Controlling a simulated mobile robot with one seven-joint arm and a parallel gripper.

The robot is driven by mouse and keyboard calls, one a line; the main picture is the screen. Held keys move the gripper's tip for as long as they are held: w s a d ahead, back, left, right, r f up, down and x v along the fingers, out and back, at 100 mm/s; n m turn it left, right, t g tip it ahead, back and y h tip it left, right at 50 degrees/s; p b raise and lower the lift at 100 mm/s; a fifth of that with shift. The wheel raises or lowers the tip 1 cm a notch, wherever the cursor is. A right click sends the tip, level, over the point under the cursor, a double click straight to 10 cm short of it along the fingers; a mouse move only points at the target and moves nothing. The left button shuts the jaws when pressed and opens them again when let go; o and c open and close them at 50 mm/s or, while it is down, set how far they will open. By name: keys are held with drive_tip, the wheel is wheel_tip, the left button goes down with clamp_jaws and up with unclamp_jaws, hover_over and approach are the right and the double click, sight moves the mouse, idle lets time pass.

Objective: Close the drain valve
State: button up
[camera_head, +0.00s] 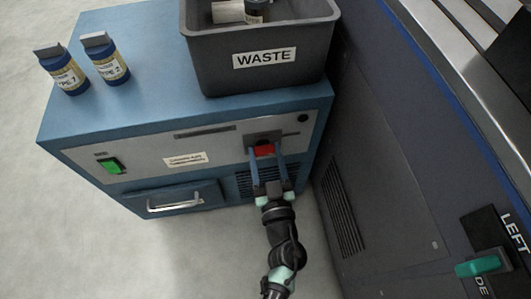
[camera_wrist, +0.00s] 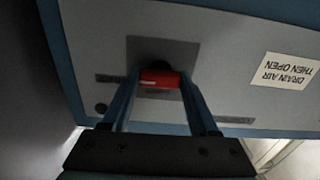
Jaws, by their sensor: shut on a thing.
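The drain valve has a red handle (camera_head: 264,150) on the front panel of the blue cabinet (camera_head: 75,150). In the wrist view the red handle (camera_wrist: 160,80) lies crosswise in front of a dark square plate (camera_wrist: 190,52). My gripper (camera_head: 266,157) reaches up to the handle from below. Its two blue fingers stand at the left and right ends of the handle and are shut on it. In the wrist view my gripper (camera_wrist: 158,88) also has the handle between its fingertips. The valve body behind the handle is mostly hidden.
A grey WASTE bin (camera_head: 300,50) and two blue bottles (camera_head: 64,75) (camera_head: 107,62) stand on the cabinet. A green switch (camera_head: 111,166), a label (camera_head: 185,159) and a drawer handle (camera_head: 175,204) are left of the valve. A dark machine (camera_head: 385,170) stands close on the right.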

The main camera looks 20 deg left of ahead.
drive_tip(key=n+p, duration=0.1)
drive_tip(key=n, duration=0.7)
drive_tip(key=shift+p, duration=0.4)
drive_tip(key=n, duration=0.5)
drive_tip(key=n+b, duration=0.1)
drive_tip(key=n, duration=0.3)
drive_tip(key=shift+f+n, duration=0.1)
drive_tip(key=shift+n, duration=0.2)
drive_tip(key=o, duration=1.4)
drive_tip(key=shift+c, duration=0.2)
drive_tip(key=shift+s+d, duration=0.1)
